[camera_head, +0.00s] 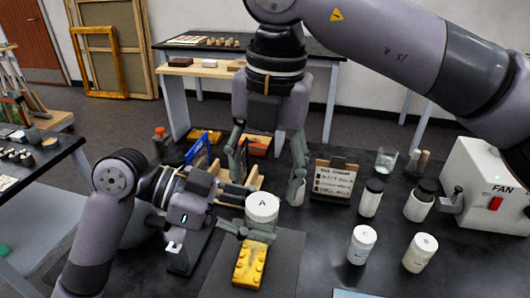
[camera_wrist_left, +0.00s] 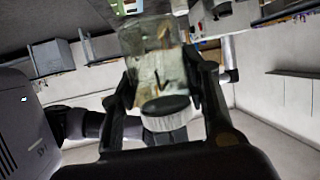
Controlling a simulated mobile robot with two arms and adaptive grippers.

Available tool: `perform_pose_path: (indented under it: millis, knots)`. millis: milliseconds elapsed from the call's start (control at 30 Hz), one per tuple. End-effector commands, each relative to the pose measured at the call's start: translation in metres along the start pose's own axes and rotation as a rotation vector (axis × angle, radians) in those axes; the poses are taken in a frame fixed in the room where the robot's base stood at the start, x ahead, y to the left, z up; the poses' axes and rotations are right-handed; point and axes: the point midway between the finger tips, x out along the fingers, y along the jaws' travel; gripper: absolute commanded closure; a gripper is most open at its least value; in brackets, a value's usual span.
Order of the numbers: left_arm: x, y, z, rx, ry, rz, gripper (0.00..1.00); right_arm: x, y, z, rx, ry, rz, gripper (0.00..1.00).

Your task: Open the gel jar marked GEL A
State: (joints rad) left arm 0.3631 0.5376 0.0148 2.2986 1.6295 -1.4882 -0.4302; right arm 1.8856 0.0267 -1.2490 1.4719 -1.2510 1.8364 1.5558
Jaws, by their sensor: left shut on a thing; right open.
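The jar marked A (camera_head: 262,207) has a white lid with a black letter on top and looks upright. My left gripper (camera_head: 246,231) is shut on the jar below its lid, just behind a yellow studded block. The fingers hide most of the jar's body. In the left wrist view a white ribbed lid (camera_wrist_left: 165,113) shows between the fingers. My right gripper (camera_head: 266,188) points down with its fingers spread wide, above or behind the lid. I cannot tell its exact distance from the lid, and it appears empty.
The yellow block (camera_head: 249,266) lies on a dark grey mat (camera_head: 285,262). Two white-lidded jars (camera_head: 363,245) (camera_head: 420,253) stand to the right. Dark-capped bottles (camera_head: 371,198) (camera_head: 420,201), a card stand (camera_head: 333,181) and a white FAN box (camera_head: 487,187) stand behind them.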

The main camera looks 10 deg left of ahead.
Motion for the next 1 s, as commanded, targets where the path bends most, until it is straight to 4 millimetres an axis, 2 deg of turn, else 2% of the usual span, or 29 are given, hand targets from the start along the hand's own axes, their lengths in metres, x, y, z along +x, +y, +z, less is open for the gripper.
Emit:
perform_pose_path:
  millis: [200, 400, 700, 1000]
  knots:
    - [0.0, 0.0, -0.001, 0.0, 0.001, 0.0, 1.0, 0.035, 0.0, 0.0, -0.001, 0.003, 0.001, 0.4]
    - [0.0, 0.0, -0.001, 0.0, 0.001, 0.0, 1.0, 0.051, 0.001, 0.0, -0.002, 0.001, 0.003, 0.4]
    - [0.0, 0.0, 0.0, 0.0, 0.001, 0.0, 1.0, 0.053, 0.001, 0.0, -0.001, 0.001, 0.004, 0.4]
    - [0.0, 0.0, -0.001, 0.001, 0.001, 0.0, 1.0, 0.053, 0.001, 0.0, -0.001, 0.001, 0.004, 0.6]
